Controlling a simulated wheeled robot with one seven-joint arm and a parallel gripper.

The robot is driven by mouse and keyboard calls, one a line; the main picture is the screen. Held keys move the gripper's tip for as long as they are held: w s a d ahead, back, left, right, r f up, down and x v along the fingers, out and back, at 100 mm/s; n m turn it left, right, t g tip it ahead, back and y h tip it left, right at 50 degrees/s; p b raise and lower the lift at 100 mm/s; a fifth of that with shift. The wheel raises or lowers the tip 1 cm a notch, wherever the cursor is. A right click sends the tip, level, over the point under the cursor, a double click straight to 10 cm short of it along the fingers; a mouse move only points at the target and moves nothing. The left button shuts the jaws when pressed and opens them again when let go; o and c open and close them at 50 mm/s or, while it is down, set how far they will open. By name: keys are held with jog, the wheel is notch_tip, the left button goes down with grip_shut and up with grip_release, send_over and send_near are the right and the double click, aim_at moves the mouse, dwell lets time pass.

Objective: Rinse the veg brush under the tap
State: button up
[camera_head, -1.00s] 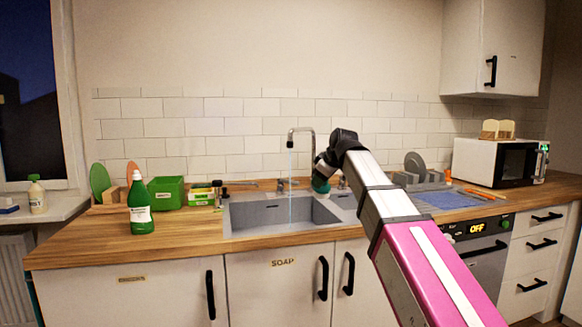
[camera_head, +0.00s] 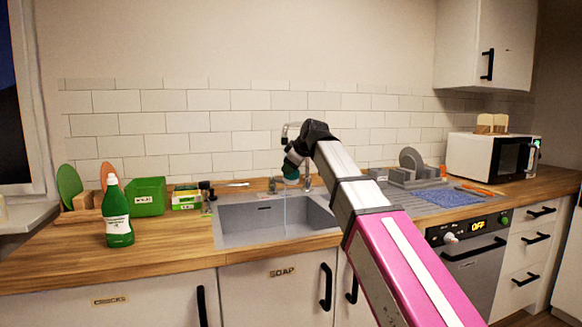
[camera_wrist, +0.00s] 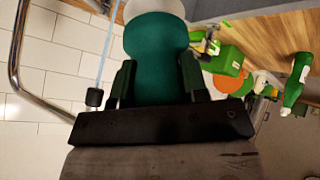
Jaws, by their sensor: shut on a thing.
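My gripper (camera_head: 291,164) is shut on the veg brush (camera_wrist: 158,55), which has a green body and a pale end at the top of the wrist view. The brush also shows in the head view (camera_head: 290,173), above the sink (camera_head: 240,225). The tap (camera_head: 285,130) is partly hidden behind my arm; its curved pipe (camera_wrist: 17,60) is at the left of the wrist view. A thin blue water stream (camera_head: 285,215) falls into the sink. In the head view the brush overlaps the stream's line. In the wrist view the stream runs left of the brush, with a narrow gap.
A green bottle (camera_head: 117,215), a green bin (camera_head: 148,195) and small boxes (camera_head: 186,198) stand left of the sink. To the right are a blue cloth (camera_head: 440,197), a dish rack (camera_head: 415,178) and a microwave (camera_head: 488,158). The counter front is mostly clear.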

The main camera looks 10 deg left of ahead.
jog(key=w+a+f, duration=0.2)
jog(key=w+a, duration=0.2)
jog(key=w, duration=0.6)
jog(key=shift+w+a+f, duration=0.15)
jog(key=shift+w, duration=0.15)
dwell(0.4)
jog(key=shift+s, duration=0.15)
dwell(0.3)
jog(key=shift+s+d, duration=0.5)
jog(key=shift+s, duration=0.7)
jog(key=shift+s+d, duration=0.5)
jog(key=shift+s, duration=0.65)
jog(key=shift+s+d, duration=0.5)
jog(key=shift+s, duration=0.7)
jog(key=shift+s+d+r, duration=0.3)
jog(key=shift+s+r, duration=0.35)
jog(key=shift+s, duration=0.15)
jog(key=shift+s+d+r, duration=0.35)
jog(key=shift+s+r, duration=0.35)
jog(key=shift+s, duration=0.05)
jog(key=shift+s+d+r, duration=0.3)
jog(key=shift+s+r, duration=0.35)
jog(key=shift+s, duration=0.15)
